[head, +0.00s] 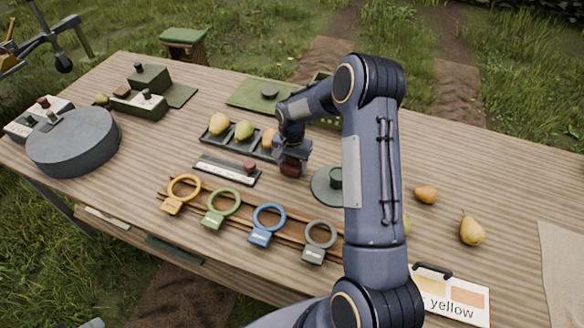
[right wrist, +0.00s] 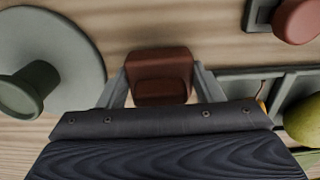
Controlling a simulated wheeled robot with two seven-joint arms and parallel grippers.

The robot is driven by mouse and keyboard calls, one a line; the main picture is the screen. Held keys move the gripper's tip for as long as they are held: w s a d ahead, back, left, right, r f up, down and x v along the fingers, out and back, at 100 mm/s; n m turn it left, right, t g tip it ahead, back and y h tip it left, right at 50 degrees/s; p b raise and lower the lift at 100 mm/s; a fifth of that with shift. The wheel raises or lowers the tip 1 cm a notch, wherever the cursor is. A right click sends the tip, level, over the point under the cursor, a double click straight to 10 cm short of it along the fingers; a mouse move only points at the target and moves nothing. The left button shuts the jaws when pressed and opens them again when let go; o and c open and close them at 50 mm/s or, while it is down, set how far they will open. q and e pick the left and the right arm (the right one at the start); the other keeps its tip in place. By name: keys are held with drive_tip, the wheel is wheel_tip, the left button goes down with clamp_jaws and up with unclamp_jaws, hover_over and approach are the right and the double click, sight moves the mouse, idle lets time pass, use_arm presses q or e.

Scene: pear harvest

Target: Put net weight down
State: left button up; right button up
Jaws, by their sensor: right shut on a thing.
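A small red-brown block (head: 291,168), the likely net weight, is between the fingers of my right gripper (head: 292,160). The right wrist view shows the block (right wrist: 160,72) with a finger against each side, above the wooden table (right wrist: 140,35). My right gripper (right wrist: 160,90) is shut on it. In the head view it is low over the table, between the pear tray and a round grey-green disc. I cannot tell whether its underside touches the wood. My left gripper is not in view.
The grey-green disc with a knob (head: 330,187) stands close on the right. The pear tray (head: 228,142) is on the left, with a red-knobbed gauge (head: 228,170) before it. Several coloured rings (head: 268,222) lie in front. Loose pears (head: 472,231) lie to the right.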

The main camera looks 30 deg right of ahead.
drive_tip(key=shift+f, duration=0.3)
drive_tip(key=o, duration=0.7)
drive_tip(key=shift+f, duration=0.15)
drive_tip(key=o, duration=0.5)
